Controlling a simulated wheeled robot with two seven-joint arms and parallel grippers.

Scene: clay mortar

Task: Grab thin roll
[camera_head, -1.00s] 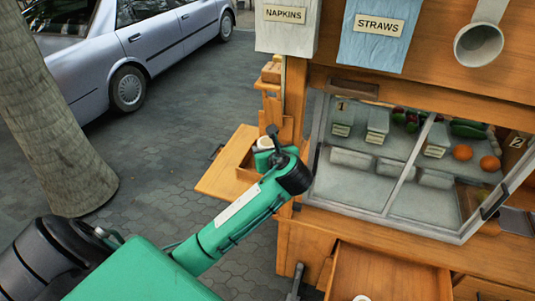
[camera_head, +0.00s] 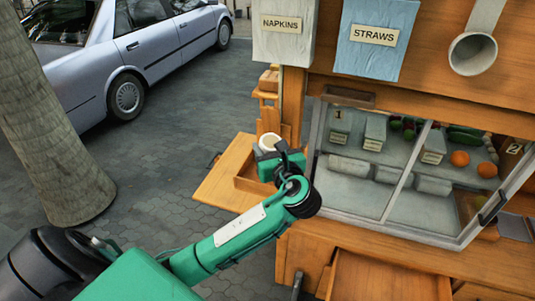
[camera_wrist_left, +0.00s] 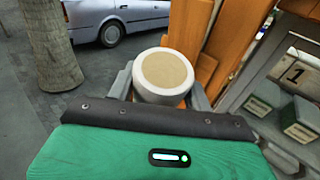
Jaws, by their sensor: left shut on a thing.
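The roll (camera_head: 269,142) is a pale white cylinder with a tan end, held upright at the left side of the wooden cart. My left gripper (camera_head: 268,150) is at the roll, over the small wooden side tray (camera_head: 240,170). In the left wrist view the roll (camera_wrist_left: 164,75) sits between the two grey fingers of my left gripper (camera_wrist_left: 163,88), which is shut on it. The lower part of the roll is hidden behind the gripper body. My right gripper is not in view.
The cart's glass display case (camera_head: 400,185) stands close to the right of my left arm. A napkins box (camera_head: 286,35) and a straws box (camera_head: 374,42) hang above. A tree trunk (camera_head: 50,130) and a parked car (camera_head: 150,40) are at the left. Open pavement lies between.

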